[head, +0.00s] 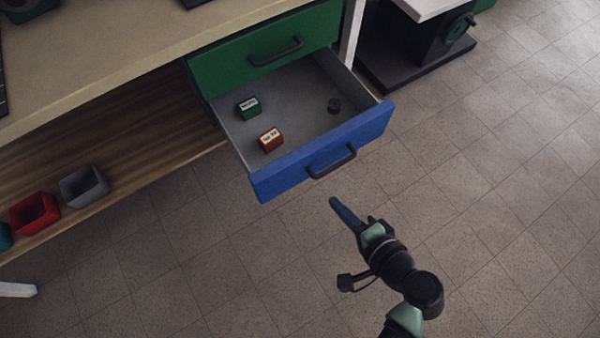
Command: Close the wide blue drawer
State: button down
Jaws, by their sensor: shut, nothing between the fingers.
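The wide blue drawer (290,176) stands pulled open under the workbench, below a green drawer. Its blue front carries a dark bar handle (331,162). My gripper (334,202) is shut and empty. In the picture it is just below the drawer's front and handle, with a visible gap between them. I cannot tell its exact height.
The green drawer (225,68) above is shut. The bench top (120,55) overhangs a wooden shelf (130,165) with a red bin (34,213) and a grey bin (84,186). A dark machine (425,45) stands at the upper right. The tiled floor (480,200) is clear.

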jog(key=b, duration=0.3)
send_near(298, 163)
jog(key=x, duration=0.5)
jog(key=shift+s+d+f, duration=0.1)
jog(key=shift+d+f, duration=0.05)
jog(key=shift+f, duration=0.25)
jog(key=shift+w+a, duration=0.45)
jog(key=shift+w, duration=0.1)
jog(key=shift+w, duration=0.1)
jog(key=w+a+b, duration=0.6)
jog(key=w+a, duration=0.7)
jog(key=w, duration=0.5)
jog(key=shift+w+a+b, duration=0.15)
jog(key=shift+a+b, duration=0.05)
jog(key=shift+b, duration=0.15)
